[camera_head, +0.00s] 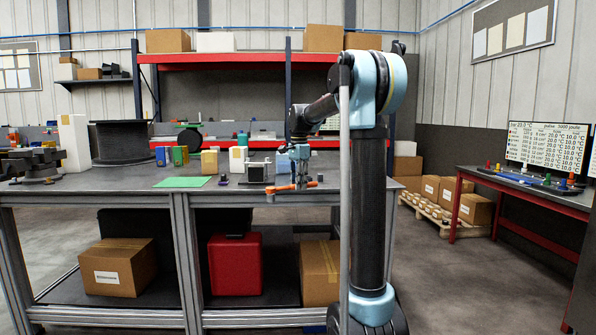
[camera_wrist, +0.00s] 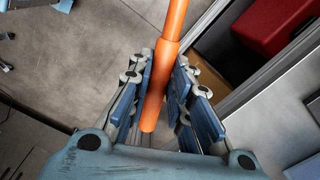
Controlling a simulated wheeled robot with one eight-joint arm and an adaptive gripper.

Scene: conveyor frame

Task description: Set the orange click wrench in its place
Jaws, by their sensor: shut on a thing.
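The orange click wrench (camera_head: 291,187) is at the front edge of the workbench, near its right end, and lies roughly level in the head view. My gripper (camera_head: 299,177) is directly over it, pointing down. In the wrist view the wrench (camera_wrist: 168,60) runs between the two blue-padded fingers, and my gripper (camera_wrist: 160,95) is shut on it. One rounded end shows between the fingers; the other end runs out of the top of the picture. I cannot tell which spot is its place.
The workbench (camera_head: 130,186) carries a green mat (camera_head: 183,182), a dark block (camera_head: 257,173) left of the wrench, small coloured boxes (camera_head: 171,156), a black spool (camera_head: 121,143) and a vise (camera_head: 35,165). A red case (camera_head: 235,264) and cartons (camera_head: 118,267) sit on the lower shelf.

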